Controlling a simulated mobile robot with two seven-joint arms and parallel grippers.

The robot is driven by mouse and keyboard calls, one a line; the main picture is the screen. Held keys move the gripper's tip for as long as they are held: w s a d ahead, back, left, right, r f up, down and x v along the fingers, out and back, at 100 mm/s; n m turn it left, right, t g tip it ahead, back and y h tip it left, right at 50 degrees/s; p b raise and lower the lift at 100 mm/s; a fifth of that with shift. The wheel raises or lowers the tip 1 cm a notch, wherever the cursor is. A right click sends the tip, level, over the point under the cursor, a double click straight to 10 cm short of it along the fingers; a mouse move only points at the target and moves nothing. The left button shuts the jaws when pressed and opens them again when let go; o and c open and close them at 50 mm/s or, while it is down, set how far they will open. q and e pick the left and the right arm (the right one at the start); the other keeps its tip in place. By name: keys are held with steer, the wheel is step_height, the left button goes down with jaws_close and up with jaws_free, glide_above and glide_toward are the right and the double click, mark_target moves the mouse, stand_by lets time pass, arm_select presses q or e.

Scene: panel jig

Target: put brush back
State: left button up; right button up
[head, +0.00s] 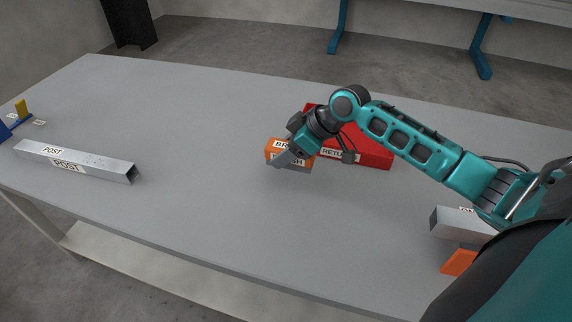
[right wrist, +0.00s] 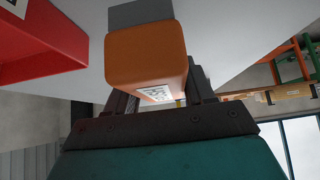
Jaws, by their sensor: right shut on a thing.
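The brush (head: 275,146) has an orange body with a "BRUSH" label and a grey lower part. My right gripper (head: 288,158) is shut on it, with the jaws across the orange body. In the right wrist view the brush's orange end (right wrist: 145,62) sits between the fingers, with the grey part (right wrist: 140,14) beyond it. I cannot tell whether the brush touches the table. The red tray labelled "RETURN" (head: 376,156) is just right of and behind the brush, partly hidden by my right arm. Its red wall (right wrist: 50,40) also shows in the right wrist view. My left gripper is not in view.
A grey metal post (head: 100,167) lies on the left of the grey table (head: 200,110). A blue and yellow fixture (head: 20,112) is at the far left edge. A grey block (head: 450,224) and an orange piece (head: 458,262) are at the right front. The table's middle is clear.

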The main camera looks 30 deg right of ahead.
step_height(320, 180, down, 4)
steer(key=shift+f+b, duration=0.2)
steer(key=shift+b, duration=0.1)
steer(key=o, duration=1.1)
steer(key=shift+f, duration=0.1)
steer(key=p+v, duration=0.1)
steer(key=v, duration=1.1)
steer(key=shift+s, duration=0.1)
